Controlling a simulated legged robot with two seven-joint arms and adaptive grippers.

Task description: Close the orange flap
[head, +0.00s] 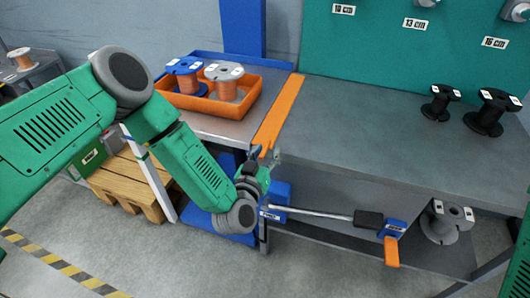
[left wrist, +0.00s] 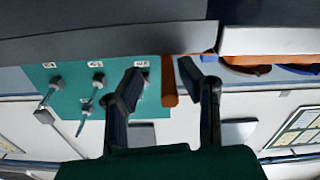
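The orange flap (head: 279,112) shows in the head view as a long narrow strip between the left table and the grey workbench. It looks roughly level with their tops. My left gripper (head: 261,160) is at the near end of this strip. In the left wrist view, the two dark fingers (left wrist: 162,82) are spread apart. An orange piece (left wrist: 169,82), seemingly the flap's end, shows between them with gaps visible on both sides. I cannot tell how deep it sits between the fingers. My right gripper is not in view.
An orange tray (head: 207,107) with two spools stands on the left table. The grey workbench (head: 385,140) carries two black spools at right. Below it, a metal rod (head: 310,212) runs to a blue bracket with an orange handle (head: 391,252). A wooden pallet (head: 125,184) lies at left.

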